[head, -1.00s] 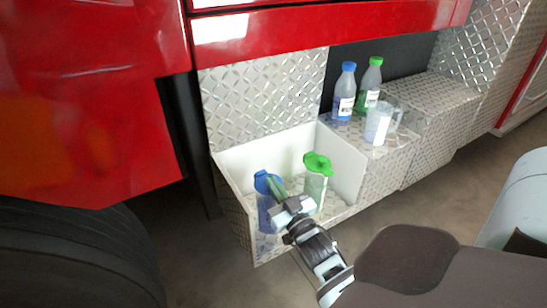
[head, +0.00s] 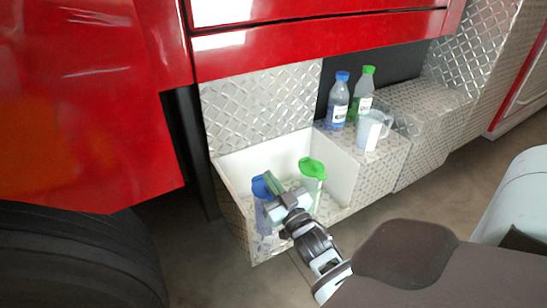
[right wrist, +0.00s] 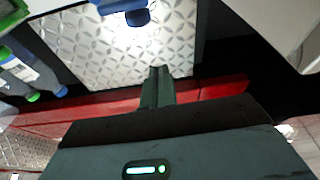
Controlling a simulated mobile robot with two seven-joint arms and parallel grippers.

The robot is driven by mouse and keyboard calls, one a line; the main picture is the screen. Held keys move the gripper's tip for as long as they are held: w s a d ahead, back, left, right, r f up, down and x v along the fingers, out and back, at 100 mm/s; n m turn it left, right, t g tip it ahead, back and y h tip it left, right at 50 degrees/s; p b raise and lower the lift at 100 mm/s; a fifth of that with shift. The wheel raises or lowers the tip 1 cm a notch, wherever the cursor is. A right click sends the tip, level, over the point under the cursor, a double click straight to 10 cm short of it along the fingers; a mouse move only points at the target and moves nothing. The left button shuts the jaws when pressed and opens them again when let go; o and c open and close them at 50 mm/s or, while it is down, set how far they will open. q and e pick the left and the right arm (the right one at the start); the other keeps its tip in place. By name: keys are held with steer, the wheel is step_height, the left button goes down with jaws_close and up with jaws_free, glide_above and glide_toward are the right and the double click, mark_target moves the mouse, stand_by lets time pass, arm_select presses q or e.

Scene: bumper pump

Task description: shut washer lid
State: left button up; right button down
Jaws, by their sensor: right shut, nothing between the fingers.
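Two tall clear tanks stand in an open white box under the red truck body. The left one (head: 262,217) holds blue liquid and has a blue lid (head: 261,187). I cannot tell how far that lid is open. The right tank has a green lid (head: 312,168). My right gripper (head: 271,181) is shut and empty, its fingertips just right of the blue lid. In the right wrist view the blue lid (right wrist: 137,16) shows beyond the shut fingers (right wrist: 156,86); contact is unclear. My left gripper is not in view.
On the metal ledge to the right stand a blue-capped bottle (head: 339,100), a green-capped bottle (head: 363,97) and a clear jug (head: 370,130). The white box (head: 345,180) has walls around the tanks. A black tyre (head: 70,260) is at lower left.

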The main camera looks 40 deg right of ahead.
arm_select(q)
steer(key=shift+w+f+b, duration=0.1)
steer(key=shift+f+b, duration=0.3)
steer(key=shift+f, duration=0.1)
arm_select(e)
steer(key=f+v, duration=0.1)
steer(key=v, duration=0.8)
steer(key=shift+f, duration=0.35)
steer(key=shift+d, duration=0.1)
